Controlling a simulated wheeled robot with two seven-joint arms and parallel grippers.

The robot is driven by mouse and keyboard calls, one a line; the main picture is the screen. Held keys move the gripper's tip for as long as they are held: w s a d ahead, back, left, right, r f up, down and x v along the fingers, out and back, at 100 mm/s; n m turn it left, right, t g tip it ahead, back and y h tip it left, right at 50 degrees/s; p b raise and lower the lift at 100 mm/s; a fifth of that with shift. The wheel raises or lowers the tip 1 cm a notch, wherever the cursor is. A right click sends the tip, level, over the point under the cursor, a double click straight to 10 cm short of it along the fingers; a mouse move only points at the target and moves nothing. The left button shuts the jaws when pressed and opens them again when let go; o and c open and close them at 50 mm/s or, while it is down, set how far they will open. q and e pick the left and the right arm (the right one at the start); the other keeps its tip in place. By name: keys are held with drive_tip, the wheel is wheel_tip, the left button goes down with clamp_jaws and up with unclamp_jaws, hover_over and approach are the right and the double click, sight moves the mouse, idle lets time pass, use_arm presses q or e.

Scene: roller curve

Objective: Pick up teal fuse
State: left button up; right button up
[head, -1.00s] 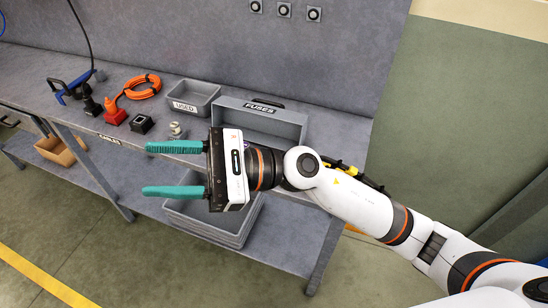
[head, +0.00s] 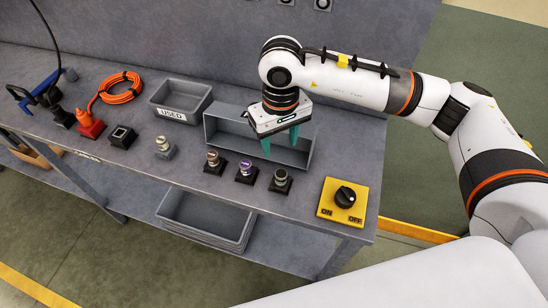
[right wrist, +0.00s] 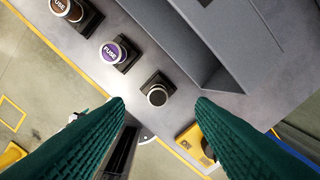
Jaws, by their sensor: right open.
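I make out no clearly teal fuse in either view. A brown fuse (head: 213,160) and a purple fuse (head: 245,168) stand upright in black holders on the bench; they also show in the right wrist view, the brown fuse (right wrist: 66,8) and the purple fuse (right wrist: 112,51). A third holder (head: 281,180) to their right has a dark round top, also seen in the wrist view (right wrist: 156,96). My right gripper (head: 280,143) is open with teal fingers pointing down, at the grey fuse bin (head: 222,134). The gripper hides part of the bin's inside. My left gripper is not in view.
A yellow ON/OFF switch box (head: 340,202) sits at the bench's right front. A grey USED bin (head: 180,98), an orange cable coil (head: 121,88), a black box (head: 122,136) and a grey-based fuse (head: 163,148) stand to the left. Another grey bin (head: 205,222) lies on the lower shelf.

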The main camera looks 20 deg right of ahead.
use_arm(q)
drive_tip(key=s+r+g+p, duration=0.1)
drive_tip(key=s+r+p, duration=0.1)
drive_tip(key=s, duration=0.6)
use_arm(e)
hover_over(282, 175)
drive_tip(key=f, duration=0.4)
drive_tip(key=shift+s+a+f, duration=0.1)
drive_tip(key=shift+s+f, duration=0.1)
drive_tip(key=shift+s, duration=0.1)
drive_tip(key=f+p, duration=0.3)
drive_tip(key=f, duration=0.2)
drive_tip(key=shift+w, duration=0.2)
drive_tip(key=shift+f, duration=0.7)
drive_tip(key=c, duration=0.8)
drive_tip(key=shift+c, duration=1.3)
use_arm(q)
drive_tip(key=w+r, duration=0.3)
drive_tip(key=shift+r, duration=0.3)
